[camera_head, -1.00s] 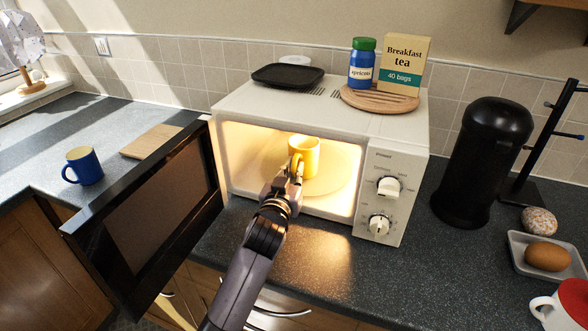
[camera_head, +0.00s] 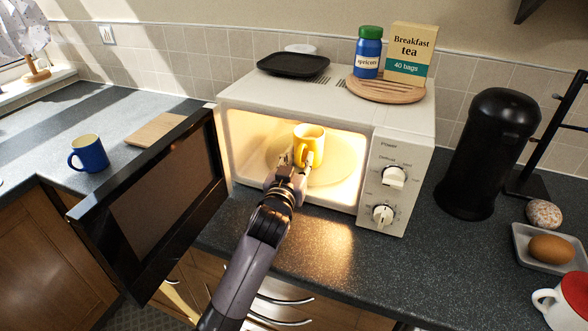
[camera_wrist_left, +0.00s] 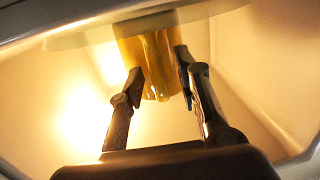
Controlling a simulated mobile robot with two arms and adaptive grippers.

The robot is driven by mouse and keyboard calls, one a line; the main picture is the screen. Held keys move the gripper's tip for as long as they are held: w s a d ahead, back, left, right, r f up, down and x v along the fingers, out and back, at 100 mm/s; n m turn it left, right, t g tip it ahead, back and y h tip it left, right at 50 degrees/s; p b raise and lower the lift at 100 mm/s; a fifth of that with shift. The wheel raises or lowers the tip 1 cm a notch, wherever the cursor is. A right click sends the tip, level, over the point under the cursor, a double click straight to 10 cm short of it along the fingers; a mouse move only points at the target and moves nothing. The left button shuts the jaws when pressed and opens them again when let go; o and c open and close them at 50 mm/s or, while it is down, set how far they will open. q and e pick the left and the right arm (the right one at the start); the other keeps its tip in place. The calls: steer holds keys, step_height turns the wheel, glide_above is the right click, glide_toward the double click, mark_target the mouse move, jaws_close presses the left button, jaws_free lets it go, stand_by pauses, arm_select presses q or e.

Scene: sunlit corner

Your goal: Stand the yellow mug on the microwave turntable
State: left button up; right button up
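The yellow mug (camera_head: 312,142) stands upright on the turntable (camera_head: 336,170) inside the lit microwave (camera_head: 290,98), its handle toward me. My left gripper (camera_head: 294,163) is at the front of the cavity, with its fingers apart near the handle. In the left wrist view the mug (camera_wrist_left: 150,75) appears upside down below the turntable rim (camera_wrist_left: 80,38), between the spread fingertips of the gripper (camera_wrist_left: 158,62). I see a gap between the fingers and the handle. My right gripper is not in view.
The microwave door (camera_head: 155,205) hangs wide open at the left. A blue mug (camera_head: 90,154) and a wooden board (camera_head: 154,130) are on the left counter. A black canister (camera_head: 490,150) stands right of the microwave. The counter in front is clear.

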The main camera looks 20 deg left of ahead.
arm_select(q)
steer(key=s+b, duration=0.1)
steer(key=s, duration=1.1)
steer(key=shift+d, duration=0.45)
stand_by(1.5)
